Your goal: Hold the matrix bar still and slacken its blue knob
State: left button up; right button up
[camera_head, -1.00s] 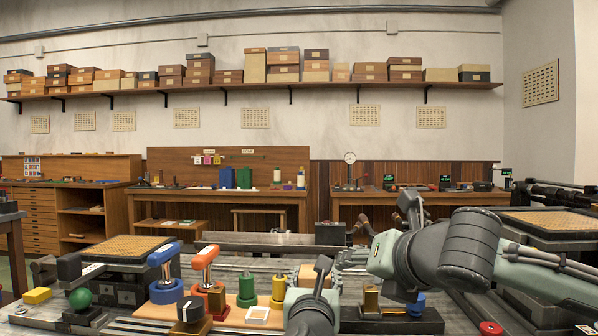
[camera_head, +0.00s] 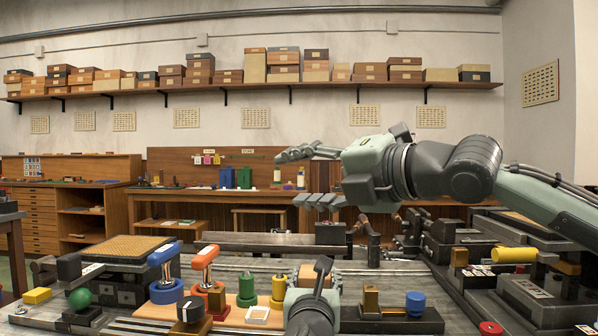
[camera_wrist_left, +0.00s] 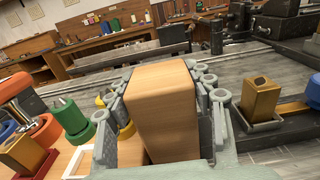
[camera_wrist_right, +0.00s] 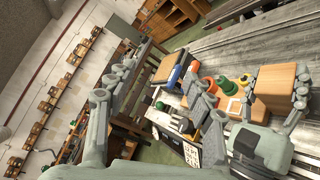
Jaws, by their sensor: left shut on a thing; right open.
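A blue knob (camera_head: 415,303) stands upright at the right end of a dark base beside a brass block (camera_head: 370,300), front right of centre in the head view. Which part is the matrix bar is not clear. My left gripper (camera_head: 312,296) is left of them, partly cut off by the lower edge. In the left wrist view it is shut on a pale wooden block (camera_wrist_left: 165,100), which also shows in the right wrist view (camera_wrist_right: 274,84). My right gripper (camera_head: 289,178) is open and empty, high above the bench and apart from the knob.
Left of my left gripper stand an orange-handled tool (camera_head: 207,258), a blue-handled tool (camera_head: 163,258), green pieces and a green ball (camera_head: 80,298). A yellow cylinder (camera_head: 514,255) lies on the dark machine at right. A metal rail (camera_head: 265,242) crosses behind.

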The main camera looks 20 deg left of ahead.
jog(key=shift+s+a+r+y, duration=0.1)
jog(key=shift+s+r+y, duration=0.15)
jog(key=shift+r, duration=0.35)
jog(key=shift+w, duration=0.1)
jog(key=n+g+h, duration=0.2)
jog(key=n+h, duration=1.5)
jog(key=n, duration=1.7)
send_near(415, 296)
jog(key=x, duration=0.8)
jog(key=shift+w+f, duration=0.1)
jog(key=shift+f, duration=0.25)
